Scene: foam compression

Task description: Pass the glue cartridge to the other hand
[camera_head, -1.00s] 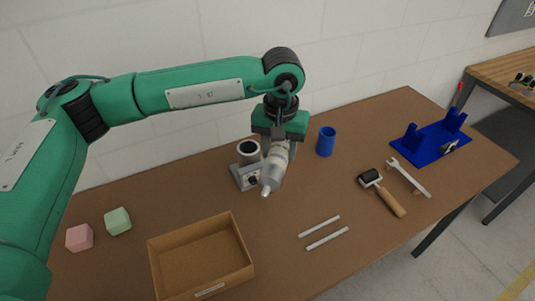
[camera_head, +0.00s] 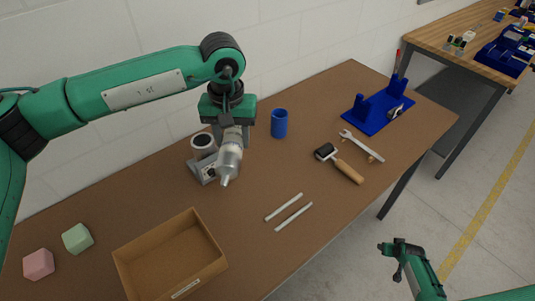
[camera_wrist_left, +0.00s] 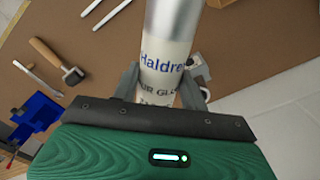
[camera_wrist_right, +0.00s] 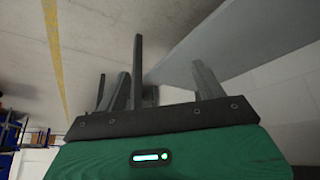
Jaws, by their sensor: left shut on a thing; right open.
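The glue cartridge (camera_head: 229,160) is a pale and silver tube with a tapered nozzle that points down toward the table. My left gripper (camera_head: 231,131) is shut on it and holds it over the table, in front of the grey device. In the left wrist view the cartridge (camera_wrist_left: 166,60) stands between the two fingers, with blue and dark lettering on its label. My right gripper (camera_head: 398,246) is at the lower right in the head view, beyond the table's front edge over the floor. In the right wrist view the fingers (camera_wrist_right: 168,80) are apart and empty.
A cardboard box (camera_head: 130,268), pink block (camera_head: 38,264) and green block (camera_head: 77,238) are at left. A blue cup (camera_head: 279,123), two pale rods (camera_head: 288,212), a roller (camera_head: 340,163), wrench (camera_head: 361,145) and blue stand (camera_head: 385,108) are to the right. The grey device (camera_head: 203,166) stands behind the cartridge.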

